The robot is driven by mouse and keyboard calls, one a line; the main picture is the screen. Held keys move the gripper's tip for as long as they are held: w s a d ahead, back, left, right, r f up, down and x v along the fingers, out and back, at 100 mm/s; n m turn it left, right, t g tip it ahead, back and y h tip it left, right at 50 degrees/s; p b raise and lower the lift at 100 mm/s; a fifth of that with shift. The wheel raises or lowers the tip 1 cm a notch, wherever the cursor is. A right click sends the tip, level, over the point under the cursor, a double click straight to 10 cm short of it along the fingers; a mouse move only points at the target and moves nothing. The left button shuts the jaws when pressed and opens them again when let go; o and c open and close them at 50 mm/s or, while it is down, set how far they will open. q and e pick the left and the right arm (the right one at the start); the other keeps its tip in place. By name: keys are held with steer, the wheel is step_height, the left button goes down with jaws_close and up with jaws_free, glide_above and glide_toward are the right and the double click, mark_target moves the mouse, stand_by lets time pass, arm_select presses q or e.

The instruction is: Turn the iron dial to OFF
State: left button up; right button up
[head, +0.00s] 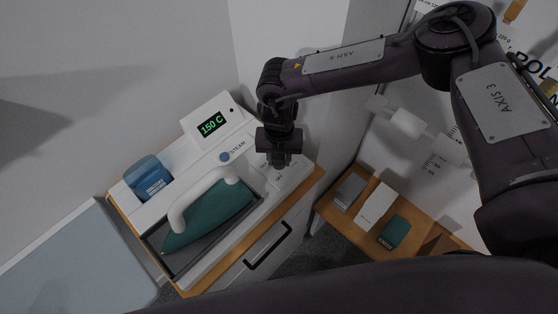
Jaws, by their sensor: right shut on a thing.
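The iron station is a white unit on a wooden-topped cabinet, with a small screen (212,124) reading 150 C in green. A teal iron (208,214) with a white handle rests in its dark tray. My right gripper (280,163) points down over the right end of the white unit, where a pale panel (290,178) with small markings shows beside it. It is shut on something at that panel. The dial itself is hidden under the gripper, so I cannot see its setting. My left gripper is not in view.
A blue water tank (148,178) stands at the unit's left end, and a blue STEAM button (225,157) sits near the screen. A pale blue ironing board (75,265) lies at left. A wooden shelf at right holds several small boxes (375,206). A wall rises close behind.

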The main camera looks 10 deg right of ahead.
steer(key=n+b, duration=0.1)
steer(key=n, duration=0.1)
steer(key=n+b, duration=0.1)
steer(key=shift+f+n+b, duration=0.2)
steer(key=shift+n+b, duration=0.15)
steer(key=shift+n, duration=0.05)
steer(key=n+b, duration=0.2)
steer(key=n, duration=0.1)
steer(key=shift+n+b, duration=0.3)
steer(key=shift+b, duration=0.05)
steer(key=n+b, duration=0.2)
steer(key=n, duration=0.1)
steer(key=shift+n+b, duration=0.3)
steer(key=n+b, duration=0.2)
steer(key=n, duration=0.1)
steer(key=shift+n, duration=0.3)
steer(key=n+b, duration=0.2)
steer(key=n, duration=0.1)
steer(key=shift+n, duration=0.3)
steer(key=n+b, duration=0.1)
steer(key=n, duration=0.2)
steer(key=shift+r+n+b, duration=0.1)
steer(key=shift+n+b, duration=0.2)
steer(key=shift+b, duration=0.05)
steer(key=n, duration=0.2)
steer(key=shift+n, duration=0.3)
steer(key=shift+r+n+b, duration=0.1)
steer(key=shift+n+b, duration=0.25)
steer(key=shift+n, duration=1.25)
